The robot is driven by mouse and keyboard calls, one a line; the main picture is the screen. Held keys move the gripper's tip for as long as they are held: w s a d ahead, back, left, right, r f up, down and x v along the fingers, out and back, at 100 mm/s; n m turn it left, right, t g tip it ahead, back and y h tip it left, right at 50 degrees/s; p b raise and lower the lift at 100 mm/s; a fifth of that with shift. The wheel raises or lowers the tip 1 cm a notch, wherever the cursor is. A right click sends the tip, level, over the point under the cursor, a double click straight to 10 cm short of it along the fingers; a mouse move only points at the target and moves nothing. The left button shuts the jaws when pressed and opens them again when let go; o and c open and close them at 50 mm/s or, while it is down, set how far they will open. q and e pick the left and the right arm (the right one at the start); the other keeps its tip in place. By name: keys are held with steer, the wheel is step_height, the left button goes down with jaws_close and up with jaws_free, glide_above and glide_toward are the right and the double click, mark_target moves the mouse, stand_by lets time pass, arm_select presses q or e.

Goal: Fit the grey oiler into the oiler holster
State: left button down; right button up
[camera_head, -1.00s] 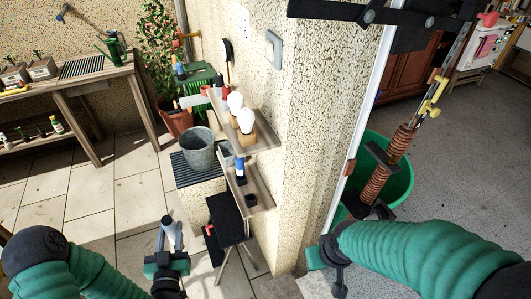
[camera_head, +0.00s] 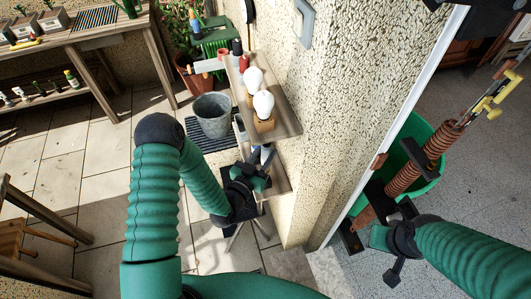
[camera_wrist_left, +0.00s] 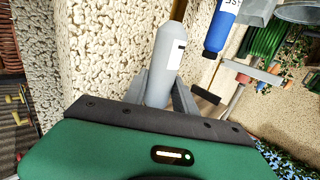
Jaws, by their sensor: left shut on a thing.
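The grey oiler (camera_wrist_left: 165,65), with a tapered tip and a white label, stands between the fingers of my left gripper (camera_wrist_left: 160,95) in the left wrist view. The gripper is shut on it. In the head view my left gripper (camera_head: 262,160) is at the lower wall shelf (camera_head: 280,184), below the white bulbs. It covers much of that shelf. A blue bottle (camera_wrist_left: 220,32) is close beside the oiler in the wrist view. I cannot make out the oiler holster. My right gripper (camera_head: 393,268) hangs low by the door frame; its jaws are unclear.
The upper shelf (camera_head: 285,120) carries white bulbs (camera_head: 263,103) just above my left gripper. A metal bucket (camera_head: 212,113) stands left of the shelves. The rough wall (camera_head: 350,110) is close on the right. A rusty spring (camera_head: 420,165) and green tub (camera_head: 432,132) are beyond the door frame.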

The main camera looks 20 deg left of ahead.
mark_target(263, 162)
arm_select(q)
steer(key=f+b, duration=0.2)
steer(key=f, duration=0.1)
steer(key=a+f+b, duration=0.1)
steer(key=f+b, duration=0.1)
steer(key=shift+s, duration=0.1)
steer(key=shift+d+f+b, duration=0.1)
steer(key=shift+f+b, duration=0.25)
steer(key=shift+f, duration=0.05)
steer(key=shift+d, duration=0.15)
steer(key=shift+r, duration=0.1)
stand_by(1.1)
steer(key=shift+f+b, duration=1.8)
steer(key=shift+f, duration=0.05)
